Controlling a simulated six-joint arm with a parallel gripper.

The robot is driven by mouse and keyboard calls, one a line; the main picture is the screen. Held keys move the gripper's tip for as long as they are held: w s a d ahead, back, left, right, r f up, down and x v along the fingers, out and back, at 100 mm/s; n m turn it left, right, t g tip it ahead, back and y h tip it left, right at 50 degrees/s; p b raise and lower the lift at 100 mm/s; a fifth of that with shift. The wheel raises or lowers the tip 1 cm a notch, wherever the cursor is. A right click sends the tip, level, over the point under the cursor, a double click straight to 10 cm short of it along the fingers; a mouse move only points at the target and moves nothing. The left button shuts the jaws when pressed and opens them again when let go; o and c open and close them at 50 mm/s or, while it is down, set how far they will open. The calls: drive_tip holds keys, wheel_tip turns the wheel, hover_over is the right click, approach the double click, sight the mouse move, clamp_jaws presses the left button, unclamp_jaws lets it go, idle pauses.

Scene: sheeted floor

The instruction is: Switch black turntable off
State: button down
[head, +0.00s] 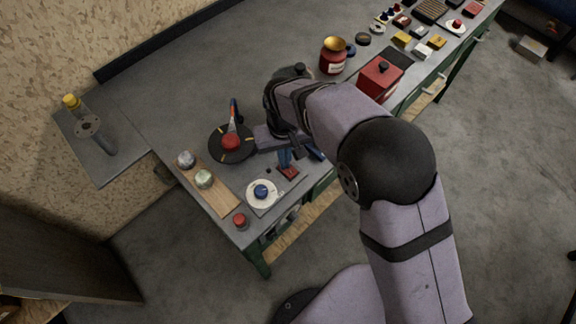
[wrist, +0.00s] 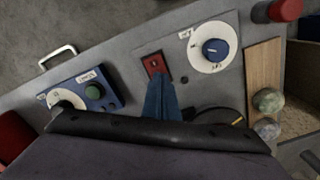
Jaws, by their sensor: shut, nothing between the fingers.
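The black turntable (head: 218,150) sits on the grey bench, with a red round object (head: 230,142) on top. Part of its dark disc (wrist: 215,116) shows in the wrist view, mostly hidden by my wrist. A red rocker switch (head: 289,173) is set in the bench to its right; it also shows in the wrist view (wrist: 154,63). A white dial with a blue knob (wrist: 214,49) is beside the switch, and in the head view too (head: 262,191). My gripper (wrist: 157,78) has blue fingers, shut and empty, right at the switch's edge; I cannot tell whether they touch it.
A wooden board (head: 219,193) with two round stones and a red knob (head: 240,220) are near the bench corner. A red jar (head: 333,58) and red box (head: 380,78) stand farther along.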

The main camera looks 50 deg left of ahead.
wheel_tip(320, 180, up, 7)
drive_tip(key=p, duration=0.5)
drive_tip(key=shift+f, duration=0.15)
idle(0.5)
drive_tip(key=shift+n+g+h, duration=0.3)
drive_tip(key=shift+n+h, duration=0.4)
drive_tip(key=s+d+f, duration=0.1)
drive_tip(key=d, duration=0.1)
drive_tip(key=s+d+f, duration=0.1)
drive_tip(key=d+f, duration=0.1)
drive_tip(key=d, duration=0.1)
drive_tip(key=s+d+f, duration=0.1)
drive_tip(key=d+f, duration=0.1)
drive_tip(key=shift+d, duration=0.35)
drive_tip(key=w+d+r+m, duration=0.3)
drive_tip(key=d+r+m, duration=0.1)
drive_tip(key=d, duration=0.9)
drive_tip(key=w+d+r+m+y, duration=0.15)
drive_tip(key=d+r+m, duration=0.3)
drive_tip(key=d, duration=0.75)
drive_tip(key=w+d+r+m, duration=0.3)
drive_tip(key=w+d+m, duration=0.15)
drive_tip(key=d, duration=0.85)
wheel_tip(320, 180, down, 22)
drive_tip(key=s+b, duration=0.1)
drive_tip(key=b, duration=2)
drive_tip(key=shift+r, duration=0.25)
